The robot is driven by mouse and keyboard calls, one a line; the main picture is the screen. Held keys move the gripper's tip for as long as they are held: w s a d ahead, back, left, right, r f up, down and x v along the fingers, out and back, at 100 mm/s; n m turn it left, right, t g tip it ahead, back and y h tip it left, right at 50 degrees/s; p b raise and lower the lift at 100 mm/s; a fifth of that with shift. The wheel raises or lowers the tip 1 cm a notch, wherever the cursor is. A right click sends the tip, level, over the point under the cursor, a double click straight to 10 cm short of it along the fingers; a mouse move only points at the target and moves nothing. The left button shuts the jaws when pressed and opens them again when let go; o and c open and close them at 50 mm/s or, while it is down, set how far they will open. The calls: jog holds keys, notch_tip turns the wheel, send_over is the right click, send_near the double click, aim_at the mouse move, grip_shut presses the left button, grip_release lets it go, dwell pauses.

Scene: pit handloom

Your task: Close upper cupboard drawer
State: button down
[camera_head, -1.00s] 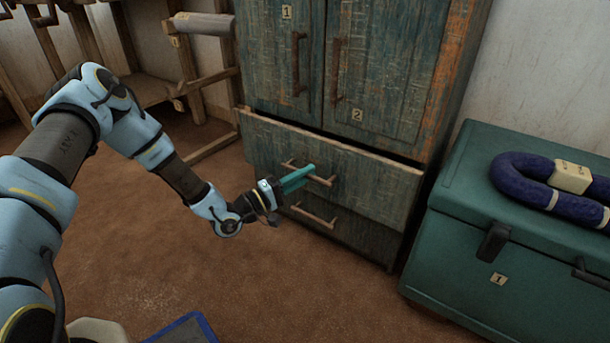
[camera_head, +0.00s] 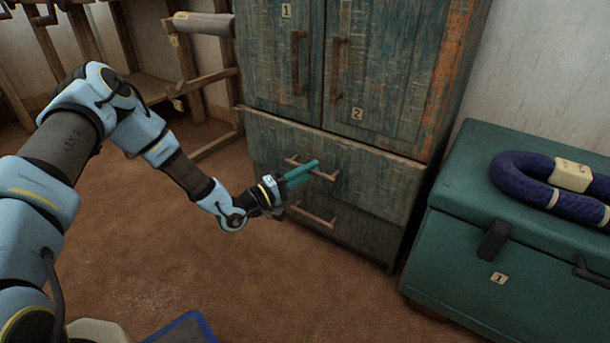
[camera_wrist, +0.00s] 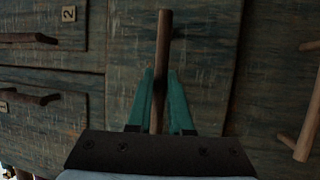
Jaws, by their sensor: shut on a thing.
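The weathered blue-green cupboard (camera_head: 390,75) stands at the back centre with two doors above two drawers. The upper drawer (camera_head: 375,185) looks flush or nearly flush with the cupboard front. Its horizontal wooden handle (camera_head: 327,175) is between the teal fingers of my gripper (camera_head: 311,170). In the wrist view, the fingers (camera_wrist: 160,90) stand on either side of the handle (camera_wrist: 164,40), shut on it. The lower drawer (camera_head: 355,228) is closed, with its own handle (camera_head: 312,215) just below my gripper.
A green chest (camera_head: 470,240) with a dark blue coiled bundle (camera_head: 525,185) on its lid stands right of the cupboard. A wooden loom frame (camera_head: 190,70) is at the back left. A blue-edged mat (camera_head: 190,330) lies at the bottom. Brown floor in front is clear.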

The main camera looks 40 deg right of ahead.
jog(key=shift+w+d, duration=0.25)
jog(key=shift+d, duration=0.6)
jog(key=c, duration=0.8)
grip_release()
jog(key=shift+c, duration=0.2)
jog(key=shift+a+f, duration=0.1)
jog(key=p+v, duration=0.2)
jog(key=v, duration=0.8)
jog(key=shift+a+p, duration=0.25)
jog(key=shift+p, duration=0.15)
